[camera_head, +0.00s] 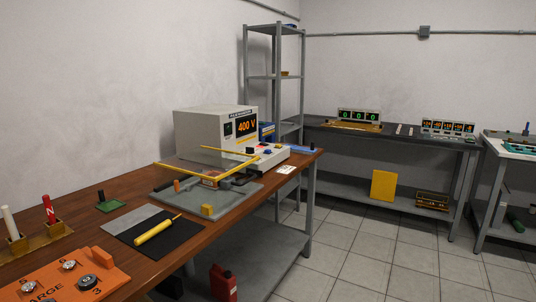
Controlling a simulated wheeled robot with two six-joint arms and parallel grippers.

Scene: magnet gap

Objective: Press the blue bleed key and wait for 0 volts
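A pale instrument box (208,128) stands at the far end of the wooden bench, and its orange display (246,126) reads 400 V. A low sloped control panel (276,158) sits at its front right. A small blue key (250,150) is on this panel, with a red button (267,152) and a dark knob beside it. Whether the key is pressed is too small to tell. Neither of my grippers is in view.
A clear cover with yellow bars (235,167) stands over a grey tray (165,196) in front of the panel. A yellow tool (157,229) lies on a black mat (180,236). An orange board (60,281) is nearest. Open tiled floor (355,255) lies right of the bench.

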